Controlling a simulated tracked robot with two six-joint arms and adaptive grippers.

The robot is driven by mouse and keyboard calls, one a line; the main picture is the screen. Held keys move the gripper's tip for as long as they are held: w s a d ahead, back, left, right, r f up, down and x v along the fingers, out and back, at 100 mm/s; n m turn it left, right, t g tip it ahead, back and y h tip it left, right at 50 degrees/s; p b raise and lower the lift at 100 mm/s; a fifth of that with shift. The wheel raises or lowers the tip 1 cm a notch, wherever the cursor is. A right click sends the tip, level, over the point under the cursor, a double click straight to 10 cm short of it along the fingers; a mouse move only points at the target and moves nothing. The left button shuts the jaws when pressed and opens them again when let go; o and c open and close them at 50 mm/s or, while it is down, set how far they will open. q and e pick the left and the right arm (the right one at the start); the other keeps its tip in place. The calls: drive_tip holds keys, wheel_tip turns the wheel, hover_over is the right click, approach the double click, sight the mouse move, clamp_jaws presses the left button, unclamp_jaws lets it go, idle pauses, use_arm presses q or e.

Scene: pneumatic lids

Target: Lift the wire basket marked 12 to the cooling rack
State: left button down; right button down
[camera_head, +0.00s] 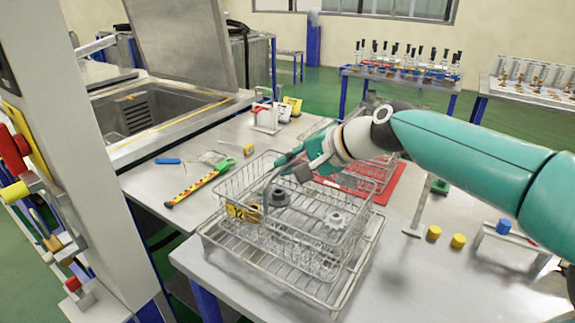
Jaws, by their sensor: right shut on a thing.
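The wire basket (313,262) with a yellow tag (243,213) is over the wire cooling rack (215,246) on the front table. The tag's marking is too small to read surely. I cannot tell if the basket's base touches the rack. A dark round part (278,197) and a grey gear (336,221) are inside it. My right gripper (292,172) is shut at the basket's upper handle; my fingers partly hide the grip. My left gripper is out of view.
Behind is a red mat (392,180) with another wire basket (378,177) on it. Yellow caps (458,241) and a small stand with a blue cap (503,226) are at right. An open tank (150,108) is at back left.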

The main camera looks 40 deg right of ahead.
drive_tip(key=shift+s+f+g, duration=0.1)
drive_tip(key=shift+f+g, duration=0.2)
drive_tip(key=shift+f, duration=0.35)
drive_tip(key=c, duration=1.2)
unclamp_jaws()
drive_tip(key=shift+c, duration=0.2)
drive_tip(key=shift+o, duration=0.2)
drive_tip(key=v, duration=1.2)
wheel_tip(320, 180, up, 12)
drive_tip(key=p, duration=1.1)
drive_tip(key=shift+f, duration=0.15)
